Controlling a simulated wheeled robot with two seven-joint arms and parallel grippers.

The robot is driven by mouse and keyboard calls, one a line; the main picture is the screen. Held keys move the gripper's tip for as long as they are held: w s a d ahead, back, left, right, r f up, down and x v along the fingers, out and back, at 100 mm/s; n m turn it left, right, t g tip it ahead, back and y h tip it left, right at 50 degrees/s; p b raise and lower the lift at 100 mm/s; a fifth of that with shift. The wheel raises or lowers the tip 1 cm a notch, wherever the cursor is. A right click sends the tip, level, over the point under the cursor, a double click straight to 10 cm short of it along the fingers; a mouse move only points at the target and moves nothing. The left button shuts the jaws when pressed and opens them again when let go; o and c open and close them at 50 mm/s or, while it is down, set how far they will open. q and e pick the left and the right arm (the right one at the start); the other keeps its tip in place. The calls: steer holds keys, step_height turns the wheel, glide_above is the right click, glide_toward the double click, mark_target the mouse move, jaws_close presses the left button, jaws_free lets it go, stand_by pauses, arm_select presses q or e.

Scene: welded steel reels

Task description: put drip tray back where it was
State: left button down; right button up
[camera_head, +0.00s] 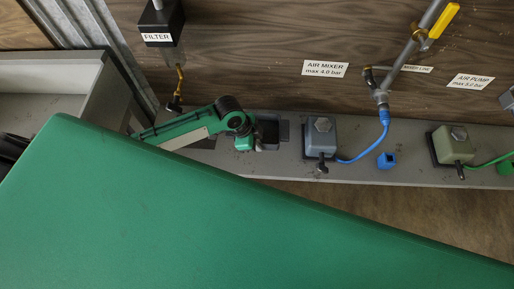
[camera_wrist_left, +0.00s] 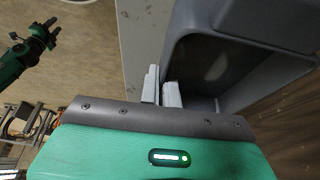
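The drip tray (camera_head: 268,133) is a dark grey open box on the grey ledge, left of the air mixer pedal. My left gripper (camera_head: 257,145) is at its left side, pointing down. In the left wrist view the tray (camera_wrist_left: 265,38) fills the upper right, and its wall runs down to the pale fingers (camera_wrist_left: 162,90). The fingers are close together, one each side of the wall as far as I can see. Whether the tray rests on the ledge or is slightly raised, I cannot tell. My right gripper (camera_wrist_left: 45,33) shows small and far off in the wrist view; its fingers are unclear.
The filter (camera_head: 163,38) hangs above the ledge (camera_head: 350,172) at left, with a brass valve below. A grey-blue pedal box (camera_head: 321,135) with a blue hose stands right of the tray, then a blue block (camera_head: 386,160) and a green-grey pedal box (camera_head: 452,145).

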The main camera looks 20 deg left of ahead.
arm_select(q)
steer(key=shift+w+f, duration=0.1)
steer(key=shift+f, duration=0.65)
steer(key=shift+f+p, duration=0.5)
steer(key=shift+f, duration=1.65)
steer(key=c, duration=1.6)
jaws_free()
steer(key=shift+c, duration=0.2)
steer(key=shift+r, duration=0.1)
